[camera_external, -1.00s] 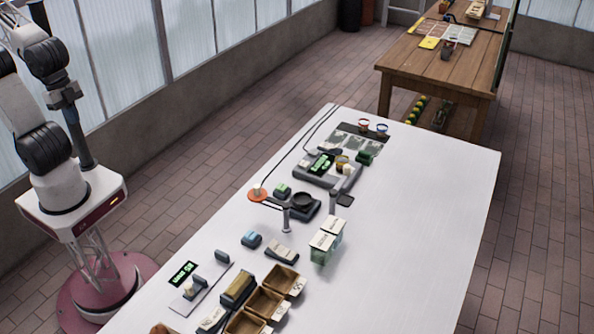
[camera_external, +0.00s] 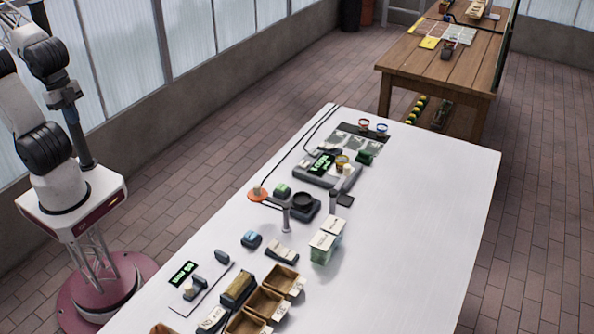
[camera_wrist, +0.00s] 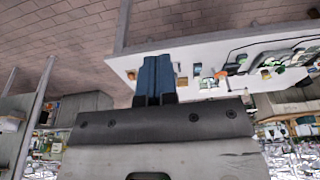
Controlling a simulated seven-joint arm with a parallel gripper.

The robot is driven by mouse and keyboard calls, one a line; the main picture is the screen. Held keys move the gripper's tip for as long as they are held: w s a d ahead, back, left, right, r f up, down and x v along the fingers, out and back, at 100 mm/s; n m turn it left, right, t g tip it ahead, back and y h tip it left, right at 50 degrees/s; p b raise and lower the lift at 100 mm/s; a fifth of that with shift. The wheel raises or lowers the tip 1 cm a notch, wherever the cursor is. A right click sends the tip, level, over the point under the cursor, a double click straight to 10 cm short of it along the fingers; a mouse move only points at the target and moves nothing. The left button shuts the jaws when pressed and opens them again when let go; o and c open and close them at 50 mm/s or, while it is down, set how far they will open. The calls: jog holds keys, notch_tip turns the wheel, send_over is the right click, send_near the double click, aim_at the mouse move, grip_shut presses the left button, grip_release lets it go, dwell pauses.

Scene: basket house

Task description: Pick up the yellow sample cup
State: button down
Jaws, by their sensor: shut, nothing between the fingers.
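A small cup with a yellow rim (camera_external: 342,160), which looks like the yellow sample cup, stands at the grey device with a lit green display (camera_external: 321,164), toward the far part of the white table. My gripper (camera_wrist: 156,62) shows in the wrist view with its dark blue fingers together and nothing between them. It is off to the side of the white table, well away from the cup. The external view shows my arm at the left, but not the gripper's fingertips. I cannot make out the yellow cup in the wrist view.
A red-rimmed cup (camera_external: 364,125) and a blue-rimmed cup (camera_external: 382,128) stand on a dark mat behind. An orange ring on a stand (camera_external: 257,194), pale green boxes (camera_external: 322,247) and brown bins (camera_external: 284,281) occupy the table (camera_external: 425,220). Its right side is clear.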

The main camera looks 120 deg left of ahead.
jog(key=c, duration=0.8)
grip_release()
jog(key=shift+o, duration=0.2)
